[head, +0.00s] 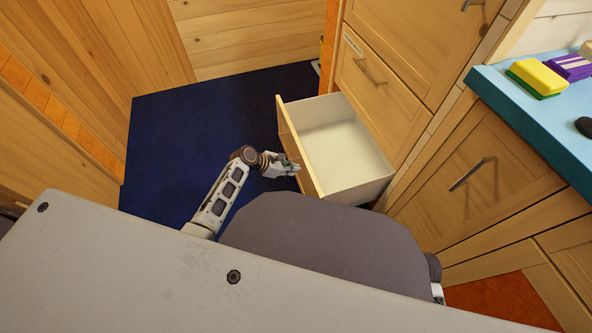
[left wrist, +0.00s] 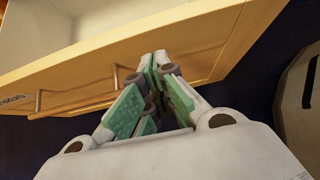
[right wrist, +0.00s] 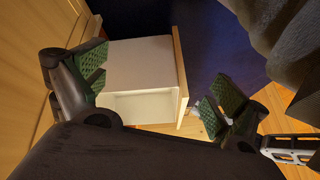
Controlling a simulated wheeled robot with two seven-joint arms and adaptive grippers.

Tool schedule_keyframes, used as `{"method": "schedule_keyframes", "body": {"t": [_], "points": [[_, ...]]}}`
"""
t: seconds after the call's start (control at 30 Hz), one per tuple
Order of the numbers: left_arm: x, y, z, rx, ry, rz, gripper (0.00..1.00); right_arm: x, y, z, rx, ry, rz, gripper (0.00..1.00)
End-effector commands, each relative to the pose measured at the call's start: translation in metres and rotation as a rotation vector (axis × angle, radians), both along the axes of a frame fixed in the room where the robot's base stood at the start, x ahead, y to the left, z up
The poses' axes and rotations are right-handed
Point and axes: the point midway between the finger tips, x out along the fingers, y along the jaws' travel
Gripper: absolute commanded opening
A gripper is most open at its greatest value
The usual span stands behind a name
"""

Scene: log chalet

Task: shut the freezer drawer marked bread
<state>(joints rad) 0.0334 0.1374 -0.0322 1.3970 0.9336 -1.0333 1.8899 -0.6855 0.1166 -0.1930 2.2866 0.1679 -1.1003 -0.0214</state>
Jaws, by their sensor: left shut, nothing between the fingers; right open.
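An open wooden drawer with a white interior stands pulled out low in the cabinet; its front (head: 297,150) faces left in the head view and its inside looks empty. A small dark label (left wrist: 12,99) and a bar handle (left wrist: 80,92) show on its front in the left wrist view; I cannot read the label. My left gripper (head: 292,169) is shut and empty, its fingertips (left wrist: 158,58) at the drawer front near its top edge; I cannot tell if they touch. My right gripper (right wrist: 163,88) is open and empty above the drawer, which shows between its fingers.
A closed drawer (head: 378,85) with a handle and label sits above the open one. At right is a blue counter (head: 520,110) with a yellow sponge (head: 536,77) and a purple item (head: 570,67). Dark blue floor (head: 190,135) lies clear left of the drawer.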

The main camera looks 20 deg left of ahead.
Motion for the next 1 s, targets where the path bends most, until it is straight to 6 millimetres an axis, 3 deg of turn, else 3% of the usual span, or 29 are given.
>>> {"method": "schedule_keyframes", "body": {"t": [0.3, 1.0], "points": [[0.01, -0.014, 0.0, 0.0, -0.001, 0.001, 0.0, 0.001, 0.004, -0.017, 0.026, -0.025, -0.012, 0.97], [0.011, -0.01, 0.001, 0.002, 0.001, -0.001, 0.0, -0.002, 0.002, -0.014, 0.017, -0.008, -0.009, 0.97]]}}
